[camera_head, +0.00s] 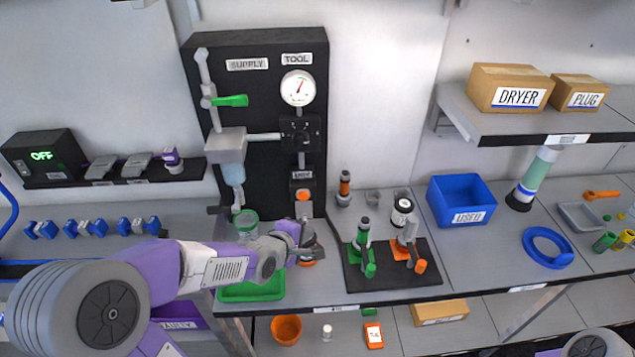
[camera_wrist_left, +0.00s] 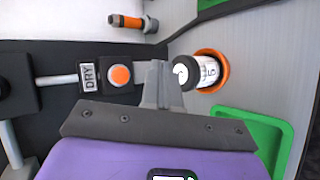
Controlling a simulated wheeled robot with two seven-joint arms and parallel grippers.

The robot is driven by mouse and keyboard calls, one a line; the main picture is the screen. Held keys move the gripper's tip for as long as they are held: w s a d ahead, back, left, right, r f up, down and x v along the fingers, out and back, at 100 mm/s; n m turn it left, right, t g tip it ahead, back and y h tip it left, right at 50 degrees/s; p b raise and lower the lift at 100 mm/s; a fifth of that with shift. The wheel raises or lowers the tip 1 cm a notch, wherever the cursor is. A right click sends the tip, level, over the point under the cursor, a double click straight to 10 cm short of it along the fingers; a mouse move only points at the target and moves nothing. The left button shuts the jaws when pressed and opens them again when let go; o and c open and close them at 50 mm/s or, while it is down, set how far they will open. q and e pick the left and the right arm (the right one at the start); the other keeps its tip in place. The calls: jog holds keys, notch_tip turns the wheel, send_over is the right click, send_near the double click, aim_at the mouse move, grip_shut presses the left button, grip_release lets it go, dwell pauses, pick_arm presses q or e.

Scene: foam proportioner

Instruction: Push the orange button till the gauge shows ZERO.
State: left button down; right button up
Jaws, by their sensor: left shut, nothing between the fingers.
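The orange button (camera_head: 303,195) sits on a small box low on the black panel (camera_head: 265,110), below the gauge. It also shows in the left wrist view (camera_wrist_left: 120,75), on a black box beside a "DRY" label. The round white gauge (camera_head: 298,88) is under the "TOOL" label; its red needle points up and slightly right, and its markings are too small to read. My left gripper (camera_head: 303,228) is shut and empty, just below and in front of the button. In the left wrist view its fingertips (camera_wrist_left: 158,68) are right of the button and look apart from it.
A white-and-black cylinder (camera_wrist_left: 198,72) in an orange ring stands close to my left fingers. A green tray (camera_head: 252,290) lies below my left wrist. A black mat (camera_head: 390,280) with green and orange tools and a blue bin (camera_head: 460,200) are to the right.

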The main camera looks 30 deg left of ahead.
aim_at(303, 196)
pick_arm(q)
jog(key=shift+s+r, duration=0.1)
jog(key=shift+s, duration=0.3)
pick_arm(e)
jog(key=shift+s+r, duration=0.1)
jog(key=shift+s, duration=0.3)
pick_arm(q)
jog(key=shift+w+a, duration=0.1)
jog(key=w+a+p, duration=0.1)
jog(key=w, duration=0.1)
jog(key=w+a+p, duration=0.1)
jog(key=w, duration=0.1)
jog(key=w+a+p, duration=0.1)
jog(key=w, duration=0.1)
jog(key=shift+w+a+r, duration=0.1)
jog(key=shift+a, duration=0.25)
jog(key=shift+w+a+p, duration=0.35)
jog(key=shift+w+a, duration=0.05)
jog(key=shift+w, duration=0.2)
pick_arm(e)
jog(key=shift+w+r, duration=0.1)
jog(key=shift+r, duration=1.75)
pick_arm(q)
jog(key=shift+w, duration=0.1)
pick_arm(e)
jog(key=shift+r, duration=0.15)
